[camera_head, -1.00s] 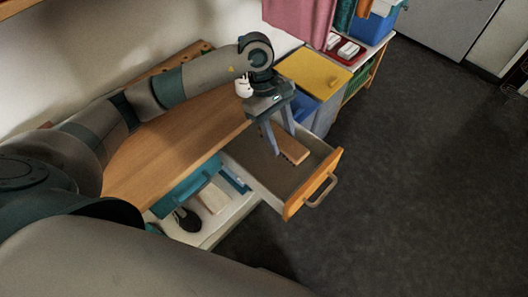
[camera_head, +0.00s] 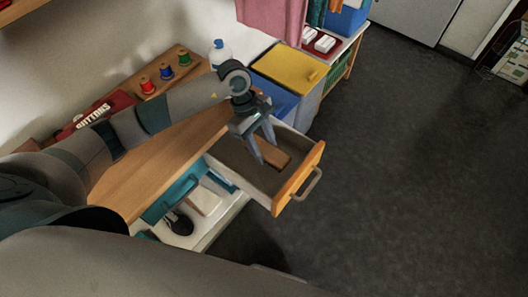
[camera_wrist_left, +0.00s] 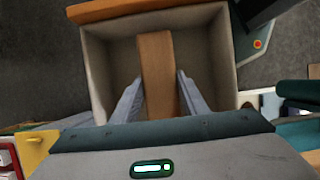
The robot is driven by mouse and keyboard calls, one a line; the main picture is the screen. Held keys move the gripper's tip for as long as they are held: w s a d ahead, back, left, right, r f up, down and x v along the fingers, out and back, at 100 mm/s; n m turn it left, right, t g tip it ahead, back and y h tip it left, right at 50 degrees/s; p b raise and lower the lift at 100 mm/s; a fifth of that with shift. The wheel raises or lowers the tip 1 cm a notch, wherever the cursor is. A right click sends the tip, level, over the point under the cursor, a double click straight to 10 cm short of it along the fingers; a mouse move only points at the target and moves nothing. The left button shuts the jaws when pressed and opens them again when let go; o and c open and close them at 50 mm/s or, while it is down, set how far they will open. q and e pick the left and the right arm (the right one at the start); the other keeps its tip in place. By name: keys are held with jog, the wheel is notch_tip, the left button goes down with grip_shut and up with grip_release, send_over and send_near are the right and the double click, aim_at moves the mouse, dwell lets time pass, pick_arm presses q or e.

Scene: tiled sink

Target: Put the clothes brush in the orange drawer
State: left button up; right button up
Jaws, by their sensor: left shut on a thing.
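The clothes brush (camera_head: 281,166) is a long wooden bar inside the open orange drawer (camera_head: 299,180). The drawer has a grey interior and a metal handle on its orange front. My left gripper (camera_head: 268,153) points down into the drawer, shut on the brush. In the left wrist view the brush (camera_wrist_left: 157,62) lies between the two fingers (camera_wrist_left: 158,88), pointing toward the drawer front (camera_wrist_left: 130,9). I cannot tell whether the brush touches the drawer floor. My right gripper is not in view.
A wooden countertop (camera_head: 150,172) lies left of the drawer, with a teal drawer (camera_head: 178,192) below. Spools (camera_head: 165,72) and a red buttons box (camera_head: 105,108) stand at the back. A yellow-lidded bin (camera_head: 290,68) stands beyond the drawer.

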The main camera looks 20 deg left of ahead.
aim_at(265, 156)
pick_arm(q)
jog(key=shift+f, duration=0.2)
jog(key=shift+f+p, duration=0.55)
jog(key=shift+f, duration=1.35)
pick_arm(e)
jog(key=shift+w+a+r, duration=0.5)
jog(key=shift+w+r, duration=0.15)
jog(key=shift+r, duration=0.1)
pick_arm(q)
jog(key=shift+f, duration=0.15)
jog(key=o, duration=1.1)
jog(key=shift+o, duration=0.2)
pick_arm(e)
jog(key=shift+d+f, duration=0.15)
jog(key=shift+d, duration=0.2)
